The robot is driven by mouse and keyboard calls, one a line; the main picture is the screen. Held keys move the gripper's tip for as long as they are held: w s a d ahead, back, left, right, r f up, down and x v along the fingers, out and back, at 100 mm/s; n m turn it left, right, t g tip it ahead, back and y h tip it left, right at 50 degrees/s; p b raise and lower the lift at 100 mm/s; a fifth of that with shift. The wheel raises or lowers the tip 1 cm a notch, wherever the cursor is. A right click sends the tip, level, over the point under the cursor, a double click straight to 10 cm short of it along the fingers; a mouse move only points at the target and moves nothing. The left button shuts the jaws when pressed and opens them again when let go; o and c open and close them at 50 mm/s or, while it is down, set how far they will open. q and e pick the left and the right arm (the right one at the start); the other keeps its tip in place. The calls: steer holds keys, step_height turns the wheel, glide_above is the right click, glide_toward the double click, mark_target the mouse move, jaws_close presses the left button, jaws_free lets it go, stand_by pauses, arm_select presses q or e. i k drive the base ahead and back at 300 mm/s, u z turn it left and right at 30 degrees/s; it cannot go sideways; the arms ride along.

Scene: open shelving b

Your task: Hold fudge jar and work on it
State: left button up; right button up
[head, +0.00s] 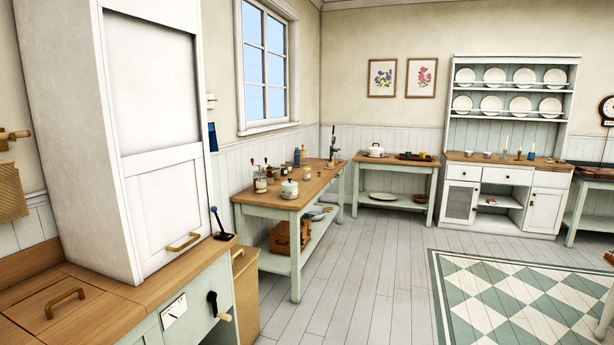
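No jar that I can name as the fudge jar with certainty is in view. Several small jars and bottles (261,184) stand on the wooden top of the green table (316,196) under the window, too small to read. A lidded pale pot (289,189) stands at that table's near end. Neither of my grippers shows in the head view, so I cannot see whether they hold anything.
A tall white cabinet (160,150) on a wooden counter (110,310) fills the near left. A small green table (398,163) and a plate dresser (506,172) stand at the back. The plank floor (380,265) and checkered rug (515,300) are clear.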

mark_target(306, 174)
steer(key=z, duration=0.6)
steer(key=i, duration=2.4)
steer(key=z, duration=0.2)
steer(key=i, duration=2.35)
steer(key=u, duration=1.35)
steer(key=i, duration=1.4)
steer(key=u, duration=0.75)
